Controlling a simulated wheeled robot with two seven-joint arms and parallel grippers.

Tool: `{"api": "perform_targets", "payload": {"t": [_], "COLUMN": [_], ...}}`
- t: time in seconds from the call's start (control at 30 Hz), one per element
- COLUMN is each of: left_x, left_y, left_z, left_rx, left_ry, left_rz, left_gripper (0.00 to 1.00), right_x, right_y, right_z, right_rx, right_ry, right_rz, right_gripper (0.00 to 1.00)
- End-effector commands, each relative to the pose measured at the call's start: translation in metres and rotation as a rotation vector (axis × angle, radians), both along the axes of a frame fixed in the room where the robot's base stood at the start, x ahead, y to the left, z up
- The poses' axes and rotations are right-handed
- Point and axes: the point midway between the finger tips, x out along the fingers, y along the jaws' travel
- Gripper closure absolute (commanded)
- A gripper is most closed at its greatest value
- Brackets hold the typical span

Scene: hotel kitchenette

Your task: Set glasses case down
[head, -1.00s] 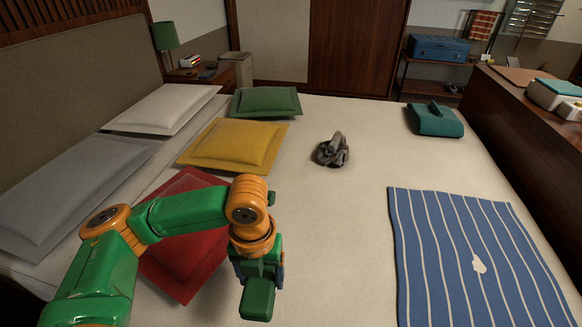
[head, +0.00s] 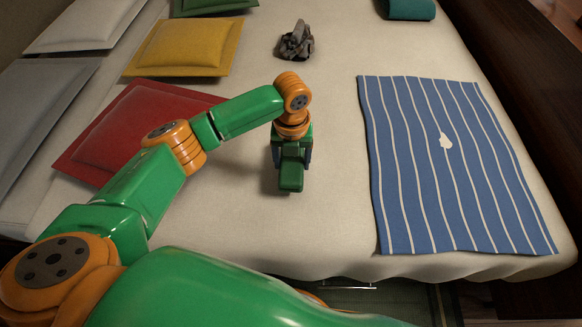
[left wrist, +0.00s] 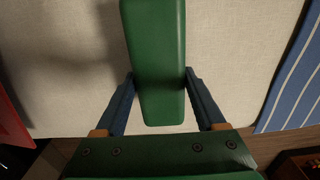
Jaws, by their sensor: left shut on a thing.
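The glasses case (head: 291,175) is a dark green, rounded oblong box. My left gripper (head: 290,153) is shut on it, over the bare white bed (head: 325,215) between the red pillow and the blue striped cloth. In the left wrist view the case (left wrist: 157,60) lies between the two blue fingers (left wrist: 160,90), one on each side. I cannot tell for certain whether the case touches the bed. My right gripper is not in view.
A blue striped cloth (head: 450,170) with a white patch (head: 445,141) lies flat to the right. A red pillow (head: 130,125) and a yellow pillow (head: 187,47) lie to the left. A crumpled grey thing (head: 296,42) lies farther back. The bed around the case is clear.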

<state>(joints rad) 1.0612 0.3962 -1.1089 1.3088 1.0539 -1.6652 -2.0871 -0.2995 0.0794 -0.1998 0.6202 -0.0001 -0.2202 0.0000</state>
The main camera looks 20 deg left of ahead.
Motion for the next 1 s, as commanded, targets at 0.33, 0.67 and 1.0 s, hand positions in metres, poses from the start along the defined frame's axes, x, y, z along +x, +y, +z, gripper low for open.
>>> {"api": "perform_targets", "payload": {"t": [0.33,0.67,1.0], "left_x": [-0.001,-0.001,0.000], "left_y": [0.001,0.001,0.001], "left_z": [-0.026,-0.029,0.017], "left_rx": [0.002,0.002,-0.001], "left_ry": [0.002,0.002,-0.003], "left_rz": [0.001,0.001,0.001], "left_gripper": [0.88,0.00,0.00], "right_x": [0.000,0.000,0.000], "right_y": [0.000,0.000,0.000], "right_z": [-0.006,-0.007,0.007], "right_rx": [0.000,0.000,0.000], "right_ry": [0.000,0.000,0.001], "right_rz": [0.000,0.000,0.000], "right_gripper": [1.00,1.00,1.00]}}
